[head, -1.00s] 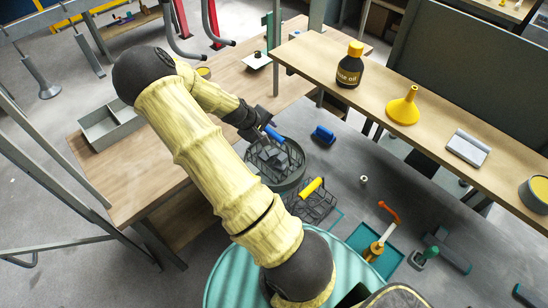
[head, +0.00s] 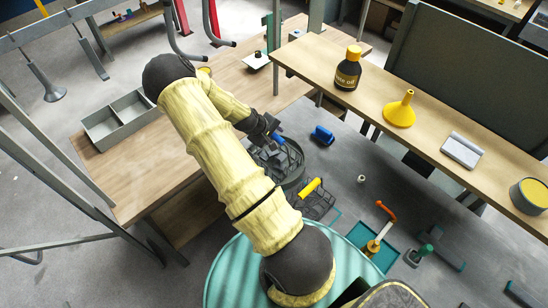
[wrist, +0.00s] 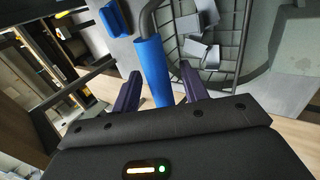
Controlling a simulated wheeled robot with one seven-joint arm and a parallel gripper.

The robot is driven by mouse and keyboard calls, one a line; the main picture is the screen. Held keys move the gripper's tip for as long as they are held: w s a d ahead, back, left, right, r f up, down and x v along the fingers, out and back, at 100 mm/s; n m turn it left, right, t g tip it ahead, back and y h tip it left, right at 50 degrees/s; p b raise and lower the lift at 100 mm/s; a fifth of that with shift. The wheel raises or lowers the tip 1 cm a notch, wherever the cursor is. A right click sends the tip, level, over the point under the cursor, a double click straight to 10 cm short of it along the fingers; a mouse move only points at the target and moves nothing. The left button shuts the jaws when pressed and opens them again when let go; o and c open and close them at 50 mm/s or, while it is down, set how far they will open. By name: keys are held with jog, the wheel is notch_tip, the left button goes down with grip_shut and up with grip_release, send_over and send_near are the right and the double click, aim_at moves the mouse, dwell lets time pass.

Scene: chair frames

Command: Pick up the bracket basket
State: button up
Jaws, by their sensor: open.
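The bracket basket (head: 294,160) is a dark wire basket with a blue handle (head: 277,138), partly hidden behind my arm in the head view. It appears to sit in a round grey tub. In the wrist view its wire side (wrist: 238,48) and several grey brackets (wrist: 195,45) show at the upper right. My gripper (wrist: 160,88) is open, with one finger on each side of the blue handle (wrist: 152,65). I cannot tell whether the fingers touch the handle. My gripper also shows in the head view (head: 270,133), at the handle.
A second wire basket with a yellow handle (head: 310,188) is close by, toward my base. A blue object (head: 323,135) lies just right of the bracket basket. A raised wooden shelf (head: 420,130) with an oil bottle (head: 348,68) and yellow funnel (head: 400,110) stands to the right.

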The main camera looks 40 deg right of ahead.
grip_shut()
dwell(1.4)
